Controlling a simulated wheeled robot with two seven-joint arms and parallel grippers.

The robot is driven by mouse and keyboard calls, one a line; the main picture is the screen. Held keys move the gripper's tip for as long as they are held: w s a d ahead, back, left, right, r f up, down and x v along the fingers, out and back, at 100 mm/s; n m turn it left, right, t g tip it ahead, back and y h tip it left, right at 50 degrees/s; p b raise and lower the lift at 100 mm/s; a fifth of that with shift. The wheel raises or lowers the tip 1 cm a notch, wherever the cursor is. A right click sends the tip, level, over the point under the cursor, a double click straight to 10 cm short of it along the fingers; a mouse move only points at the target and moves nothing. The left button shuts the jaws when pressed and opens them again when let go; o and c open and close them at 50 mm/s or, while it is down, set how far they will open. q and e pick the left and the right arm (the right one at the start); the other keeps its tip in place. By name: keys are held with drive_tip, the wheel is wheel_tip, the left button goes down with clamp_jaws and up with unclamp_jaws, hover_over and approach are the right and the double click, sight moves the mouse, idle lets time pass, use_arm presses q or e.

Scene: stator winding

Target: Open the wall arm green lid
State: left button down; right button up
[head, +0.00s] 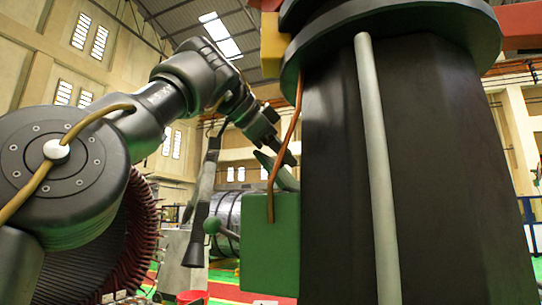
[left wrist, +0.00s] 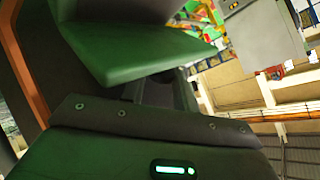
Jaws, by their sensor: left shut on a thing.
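A green box (head: 270,245) is mounted on the left side of the dark pillar. Its green lid (head: 283,175) stands tilted up from the top of the box. My left gripper (head: 287,157) reaches in from the upper left and is shut on the lid at its upper part. In the left wrist view the green lid (left wrist: 125,50) fills the upper left, right in front of the gripper. The fingertips are mostly hidden behind it. My right gripper is in neither view.
The dark pillar (head: 415,180) with a pale vertical pipe (head: 376,170) stands close on the right. A brown cable (head: 287,140) runs down to the box. A green ball knob (head: 211,225) sticks out left of the box. A red bucket (head: 192,297) stands below left.

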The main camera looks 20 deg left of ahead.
use_arm(q)
drive_tip(key=shift+d+r+y, duration=0.1)
drive_tip(key=shift+d+y, duration=0.2)
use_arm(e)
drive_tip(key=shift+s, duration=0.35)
use_arm(q)
drive_tip(key=shift+m, duration=0.3)
drive_tip(key=c, duration=1.1)
unclamp_jaws()
drive_tip(key=shift+d, duration=0.15)
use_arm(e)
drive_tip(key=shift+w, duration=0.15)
use_arm(q)
drive_tip(key=shift+o, duration=0.2)
drive_tip(key=shift+s+a+r, duration=0.25)
drive_tip(key=shift+s+r, duration=0.05)
drive_tip(key=s+a+r+b, duration=0.1)
drive_tip(key=s+a+b, duration=0.2)
drive_tip(key=s+a, duration=0.5)
drive_tip(key=s, duration=0.3)
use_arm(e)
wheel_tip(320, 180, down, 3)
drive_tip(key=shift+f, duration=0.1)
use_arm(q)
drive_tip(key=shift+s, duration=0.15)
